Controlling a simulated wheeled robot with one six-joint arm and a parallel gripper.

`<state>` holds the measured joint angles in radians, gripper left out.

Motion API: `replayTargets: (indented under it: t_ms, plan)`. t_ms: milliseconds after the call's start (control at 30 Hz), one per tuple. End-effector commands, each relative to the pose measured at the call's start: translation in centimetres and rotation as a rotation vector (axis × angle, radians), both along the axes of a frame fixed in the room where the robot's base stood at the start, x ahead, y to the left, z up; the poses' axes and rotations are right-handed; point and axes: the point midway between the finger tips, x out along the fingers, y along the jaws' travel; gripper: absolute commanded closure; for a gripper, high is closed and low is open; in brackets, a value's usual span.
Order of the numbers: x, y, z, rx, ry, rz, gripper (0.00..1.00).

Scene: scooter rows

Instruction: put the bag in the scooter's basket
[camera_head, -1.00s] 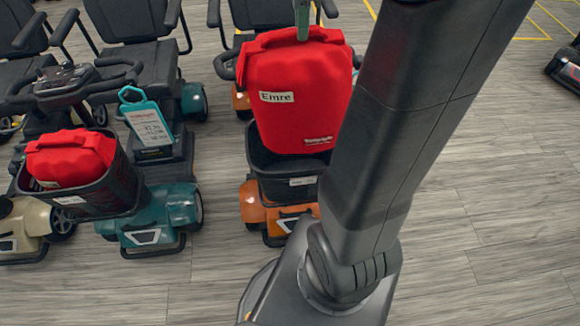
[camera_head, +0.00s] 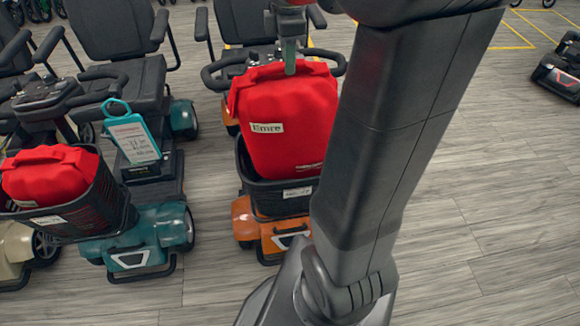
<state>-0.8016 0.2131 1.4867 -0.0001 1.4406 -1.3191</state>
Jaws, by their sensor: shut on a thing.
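A red bag (camera_head: 292,132) with a white label reading "Emre" hangs upright from my gripper (camera_head: 290,62), which is shut on its top handle. The bag is over the black basket (camera_head: 272,196) of the orange scooter (camera_head: 252,222). Its lower end is below the basket's back rim and seems to be inside the basket. Whether it touches the basket floor is hidden by the front wall. The basket has a small white label on its front, too small to read surely. My arm hides the basket's right side.
A teal scooter (camera_head: 160,232) stands at the left; its black basket (camera_head: 90,215) holds another red bag (camera_head: 48,176). Several more scooters stand behind.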

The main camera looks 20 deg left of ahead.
Motion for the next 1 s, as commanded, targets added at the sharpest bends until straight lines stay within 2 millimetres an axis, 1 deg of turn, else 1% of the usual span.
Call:
replayTargets:
  t_ms: [300, 400, 533, 700, 900, 1000]
  plan:
    - [-0.1, -0.1, -7.9, -0.005, 0.004, 0.000, 1.00]
    - [-0.1, -0.1, -10.2, -0.004, 0.003, 0.000, 1.00]
    - [0.0, 0.0, -12.1, -0.002, 0.002, 0.000, 1.00]
    - [0.0, 0.0, -13.3, -0.001, 0.000, 0.000, 1.00]
    - [0.0, 0.0, -16.3, -0.002, 0.002, 0.000, 1.00]
    - [0.0, 0.0, -17.1, -0.002, 0.001, 0.000, 1.00]
